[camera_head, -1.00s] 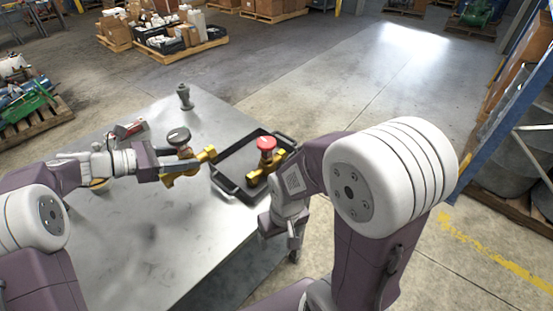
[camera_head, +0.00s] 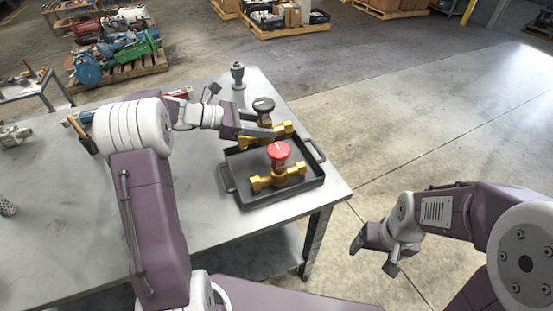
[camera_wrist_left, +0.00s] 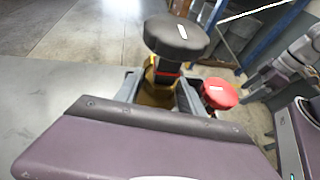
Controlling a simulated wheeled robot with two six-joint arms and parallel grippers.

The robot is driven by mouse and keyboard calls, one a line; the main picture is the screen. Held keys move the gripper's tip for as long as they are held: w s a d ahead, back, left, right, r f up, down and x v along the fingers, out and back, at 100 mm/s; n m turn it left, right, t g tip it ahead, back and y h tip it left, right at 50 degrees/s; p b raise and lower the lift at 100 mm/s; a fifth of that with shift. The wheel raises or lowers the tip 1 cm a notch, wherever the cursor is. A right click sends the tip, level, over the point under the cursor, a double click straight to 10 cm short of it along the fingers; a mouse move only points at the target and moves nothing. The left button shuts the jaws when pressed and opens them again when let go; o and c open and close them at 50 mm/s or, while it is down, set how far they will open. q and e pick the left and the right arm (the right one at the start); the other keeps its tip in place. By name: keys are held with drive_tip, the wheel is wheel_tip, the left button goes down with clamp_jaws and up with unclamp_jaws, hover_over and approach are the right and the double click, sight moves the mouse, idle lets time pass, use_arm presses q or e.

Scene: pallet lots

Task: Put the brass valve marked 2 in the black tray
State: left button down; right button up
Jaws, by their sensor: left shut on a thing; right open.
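The black tray (camera_head: 232,190) lies on the table's right end. A brass valve with a red knob (camera_head: 279,151) stands in its near part. My left gripper (camera_head: 268,134) is shut on a second brass valve with a black knob (camera_head: 264,104), at the tray's far part. I cannot tell whether this valve touches the tray floor. In the left wrist view the black knob (camera_wrist_left: 176,37) is upright in front of the jaws, with the red knob (camera_wrist_left: 219,93) to its right. No number is readable on either valve. My right gripper (camera_head: 372,252) is open and empty, off the table's right side.
A grey metal fitting (camera_head: 238,76) stands on the table (camera_head: 195,235) behind the tray. Tools (camera_head: 82,130) lie at the left behind my left arm. Floor right of the table is clear. Loaded pallets (camera_head: 118,62) stand farther back.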

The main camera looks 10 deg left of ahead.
use_arm(q)
drive_tip(key=f, duration=0.3)
drive_tip(key=shift+w+f, duration=0.2)
drive_tip(key=shift+f, duration=0.2)
wheel_tip(320, 180, down, 3)
drive_tip(key=shift+s+f+b, duration=0.1)
drive_tip(key=shift+s+b, duration=0.05)
drive_tip(key=shift+b, duration=0.45)
drive_tip(key=shift+f, duration=0.3)
drive_tip(key=c, duration=0.7)
unclamp_jaws()
drive_tip(key=shift+f, duration=0.1)
